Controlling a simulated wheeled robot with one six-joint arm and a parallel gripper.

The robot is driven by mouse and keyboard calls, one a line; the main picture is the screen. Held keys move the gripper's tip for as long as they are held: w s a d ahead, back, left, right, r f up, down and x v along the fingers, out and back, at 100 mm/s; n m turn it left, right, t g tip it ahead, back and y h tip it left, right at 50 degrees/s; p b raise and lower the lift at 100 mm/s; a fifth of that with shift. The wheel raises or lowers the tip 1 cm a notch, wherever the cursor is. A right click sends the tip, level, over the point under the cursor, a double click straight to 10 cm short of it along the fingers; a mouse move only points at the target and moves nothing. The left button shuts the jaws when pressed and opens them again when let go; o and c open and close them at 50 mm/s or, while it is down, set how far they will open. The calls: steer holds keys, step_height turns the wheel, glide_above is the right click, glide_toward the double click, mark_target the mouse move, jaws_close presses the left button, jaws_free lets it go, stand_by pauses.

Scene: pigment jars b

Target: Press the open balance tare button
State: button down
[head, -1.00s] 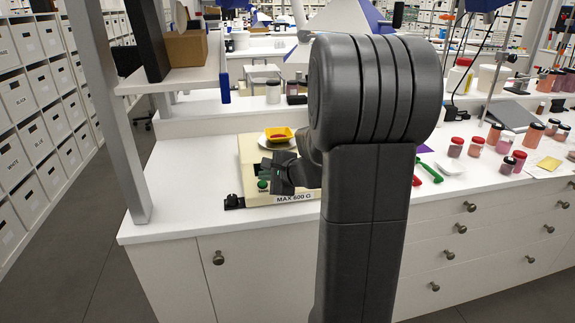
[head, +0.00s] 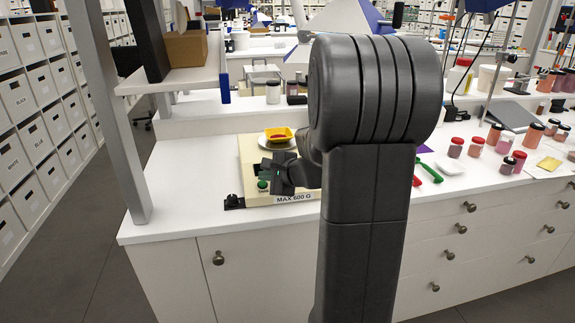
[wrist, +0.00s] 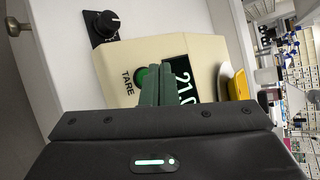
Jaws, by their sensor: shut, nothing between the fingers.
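The cream balance (head: 248,152) stands on the white bench, with a "MAX 600 G" label on its front. Its green tare button (head: 262,184) shows beside my gripper (head: 265,171). In the wrist view the button (wrist: 140,75) sits beside the word TARE, and the lit display (wrist: 182,80) reads about 21.0, partly covered by my fingers. My gripper's fingers (wrist: 161,68) are shut and empty, with their tips right beside the button. I cannot tell whether they touch it. A yellow dish (head: 279,134) with something red in it rests on the pan.
A black knob (wrist: 105,23) on a small base sits beside the balance at the bench front. A grey post (head: 122,120) stands to the left. Several red-lidded jars (head: 476,146) and a green scoop (head: 430,171) lie to the right.

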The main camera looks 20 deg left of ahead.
stand_by(0.4)
steer(key=shift+w+a+f+b, duration=0.1)
steer(key=shift+w+f+b, duration=0.05)
steer(key=shift+f+b, duration=0.3)
steer(key=shift+w+a+f+b, duration=0.1)
steer(key=shift+w+f+b, duration=0.05)
steer(key=shift+f+b, duration=0.3)
stand_by(0.5)
steer(key=shift+r, duration=0.1)
steer(key=shift+s+d+r+p, duration=0.1)
steer(key=shift+s+r+p, duration=0.05)
steer(key=shift+r+p, duration=0.2)
steer(key=shift+s+d+r+p, duration=0.15)
steer(key=shift+r+p, duration=0.1)
steer(key=shift+r, duration=0.2)
steer(key=r+p, duration=0.1)
steer(key=r, duration=0.1)
steer(key=s+r+p, duration=0.1)
steer(key=d+r+p, duration=0.1)
steer(key=r+p, duration=0.1)
steer(key=shift+s+r, duration=0.3)
steer(key=shift+s, duration=0.1)
steer(key=shift+f, duration=0.1)
stand_by(0.4)
